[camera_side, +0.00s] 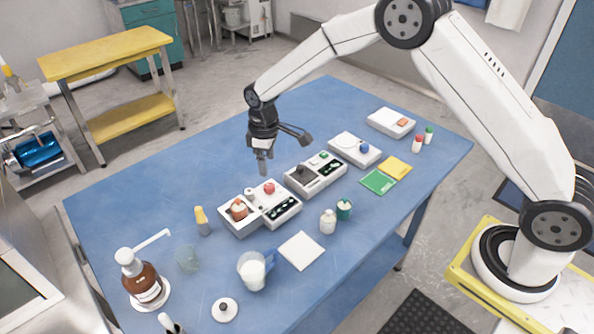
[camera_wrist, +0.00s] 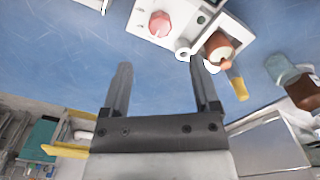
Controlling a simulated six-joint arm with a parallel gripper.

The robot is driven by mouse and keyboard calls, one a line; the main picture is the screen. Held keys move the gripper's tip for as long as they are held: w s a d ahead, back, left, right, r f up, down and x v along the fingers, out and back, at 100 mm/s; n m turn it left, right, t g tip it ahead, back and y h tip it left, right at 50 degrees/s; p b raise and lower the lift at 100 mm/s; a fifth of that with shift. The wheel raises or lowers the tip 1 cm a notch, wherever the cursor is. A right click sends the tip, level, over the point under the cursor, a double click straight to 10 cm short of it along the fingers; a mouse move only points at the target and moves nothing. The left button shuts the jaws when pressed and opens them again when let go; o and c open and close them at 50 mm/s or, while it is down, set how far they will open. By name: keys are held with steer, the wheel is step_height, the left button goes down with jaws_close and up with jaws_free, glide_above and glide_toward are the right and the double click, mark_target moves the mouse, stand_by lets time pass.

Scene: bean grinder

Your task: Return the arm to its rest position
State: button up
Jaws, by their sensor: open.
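My gripper (camera_side: 263,160) hangs above the blue table, over the far side of the bean grinder (camera_side: 258,208). The grinder is a white box with a red knob (camera_side: 269,188) and a round brown-orange part (camera_side: 238,209) on its left. In the wrist view my gripper (camera_wrist: 158,75) has its two fingers spread with nothing between them. The grinder's red knob (camera_wrist: 160,24) and the brown-orange part (camera_wrist: 219,47) show beyond the fingertips there. My fingers look apart from the grinder.
Other white devices (camera_side: 315,173) stand in a row toward the back right. A brown pump bottle (camera_side: 141,283), a beaker of white content (camera_side: 252,270), an orange-capped bottle (camera_side: 202,221) and small jars (camera_side: 328,221) stand nearer. The table's left back area is clear.

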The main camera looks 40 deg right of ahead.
stand_by(0.3)
steer(key=shift+s+d+r, duration=0.25)
steer(key=shift+s+r, duration=0.15)
steer(key=s+d+r+m+t, duration=0.1)
steer(key=s+d+r+m, duration=0.1)
steer(key=s, duration=0.6)
steer(key=s+d+r+m, duration=0.2)
steer(key=s+d, duration=0.1)
steer(key=s, duration=0.4)
steer(key=s+d+r+m+t, duration=0.1)
steer(key=s+d+r+m, duration=0.1)
steer(key=s, duration=0.6)
steer(key=shift+s+d+m+t, duration=0.2)
steer(key=shift+s+m+t, duration=0.15)
steer(key=shift+m, duration=0.15)
